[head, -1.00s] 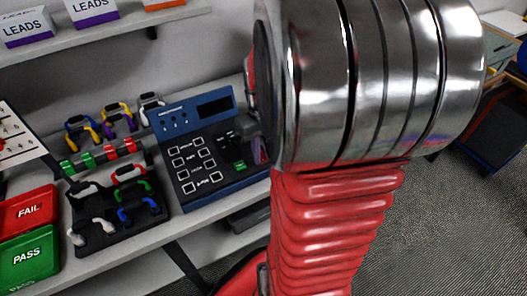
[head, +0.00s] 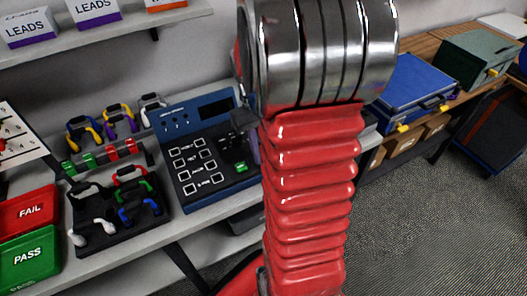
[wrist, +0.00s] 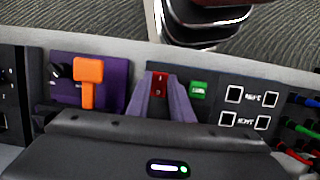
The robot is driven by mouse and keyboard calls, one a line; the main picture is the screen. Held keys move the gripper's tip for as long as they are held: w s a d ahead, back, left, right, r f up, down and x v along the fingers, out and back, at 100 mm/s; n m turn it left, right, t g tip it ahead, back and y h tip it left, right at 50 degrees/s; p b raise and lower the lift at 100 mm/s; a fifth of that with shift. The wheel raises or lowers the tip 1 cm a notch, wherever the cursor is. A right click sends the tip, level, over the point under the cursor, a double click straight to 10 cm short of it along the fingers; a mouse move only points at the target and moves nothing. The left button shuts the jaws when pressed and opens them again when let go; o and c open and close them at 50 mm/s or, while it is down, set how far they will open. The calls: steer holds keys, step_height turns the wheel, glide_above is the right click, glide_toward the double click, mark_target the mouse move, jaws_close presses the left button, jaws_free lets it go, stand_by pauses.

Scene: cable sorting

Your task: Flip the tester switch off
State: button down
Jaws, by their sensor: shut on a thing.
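The blue tester (head: 215,158) with a dark display and several white-framed buttons stands on the bench in the head view. In the wrist view, the small red tester switch (wrist: 159,82) sits between the two grey-purple fingers of my gripper (wrist: 159,91), which is closed on it. A green square button (wrist: 198,90) is just right of the fingers; it also shows in the head view (head: 241,166). In the head view my arm covers the tester's right side, hiding the switch and most of my gripper.
In the wrist view an orange lever (wrist: 88,77) stands on a purple panel, left of the fingers. A black rack with colored leads (head: 92,240), a red FAIL bin (head: 30,195) and a green PASS bin (head: 28,275) lie left of the tester. A blue case (head: 408,82) stands at right.

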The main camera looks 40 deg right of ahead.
steer(key=c, duration=1.6)
jaws_free()
steer(key=shift+o, duration=0.2)
steer(key=shift+r, duration=0.15)
steer(key=v, duration=1.3)
steer(key=shift+r, duration=0.2)
steer(key=shift+w, duration=0.2)
steer(key=s+a+n+t, duration=0.1)
steer(key=s+a+t, duration=0.2)
steer(key=a, duration=0.9)
steer(key=s+a+n+t, duration=0.2)
steer(key=s+a+t, duration=0.2)
steer(key=a, duration=0.7)
steer(key=shift+s+a+t+h, duration=0.15)
steer(key=shift+a+t+h, duration=0.25)
steer(key=shift+t, duration=0.3)
